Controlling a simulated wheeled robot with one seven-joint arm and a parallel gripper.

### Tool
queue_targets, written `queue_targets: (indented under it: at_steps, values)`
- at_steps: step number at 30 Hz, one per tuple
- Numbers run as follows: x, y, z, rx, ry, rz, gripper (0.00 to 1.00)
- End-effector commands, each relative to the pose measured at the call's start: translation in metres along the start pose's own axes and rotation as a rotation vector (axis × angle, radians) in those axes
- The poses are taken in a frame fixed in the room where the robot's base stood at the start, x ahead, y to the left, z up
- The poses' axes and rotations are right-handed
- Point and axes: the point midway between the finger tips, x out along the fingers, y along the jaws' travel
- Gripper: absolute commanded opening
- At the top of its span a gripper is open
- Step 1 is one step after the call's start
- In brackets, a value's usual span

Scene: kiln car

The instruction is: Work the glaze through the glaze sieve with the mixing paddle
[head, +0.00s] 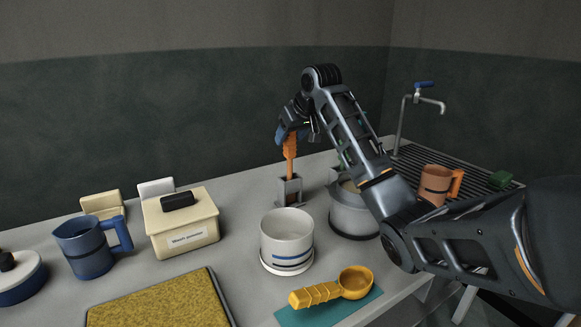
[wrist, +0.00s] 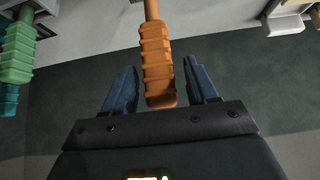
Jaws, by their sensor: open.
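An orange ribbed handle, which looks like the mixing paddle (head: 291,158), stands upright in a small grey holder (head: 288,191); its lower end is hidden inside. The handle also shows in the wrist view (wrist: 158,65). My gripper (head: 291,134) is open at the top of this handle. In the wrist view its blue fingers (wrist: 157,78) stand on either side of the handle, with gaps visible on both sides. A grey round vessel (head: 351,219) stands right of the holder, partly behind my arm. I cannot tell whether the glaze sieve is on it.
A striped white pot (head: 287,236) stands in front. A yellow scoop (head: 318,293) lies on a teal mat. A lidded box (head: 181,226), blue jug (head: 88,248) and yellow sponge-like slab (head: 160,305) are left. An orange mug (head: 437,183) stands on the right rack. Green handles (wrist: 16,50) show left in the wrist view.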

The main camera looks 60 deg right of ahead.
Motion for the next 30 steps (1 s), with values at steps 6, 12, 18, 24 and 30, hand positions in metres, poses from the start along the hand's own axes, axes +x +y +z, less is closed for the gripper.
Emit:
queue_targets:
  at_steps: [6,12,18,24,30]
  values:
    - [0.0003,0.0002,0.0003,0.001,0.0,0.0,0.57]
    - [-0.0005,0.0003,-0.0002,0.002,-0.001,0.0,0.57]
    - [-0.0003,0.0006,0.0002,0.003,-0.001,0.0,0.57]
    - [0.0005,0.0007,0.0007,0.002,-0.001,0.0,0.57]
    - [0.0004,0.0006,0.0006,0.001,-0.001,0.0,0.43]
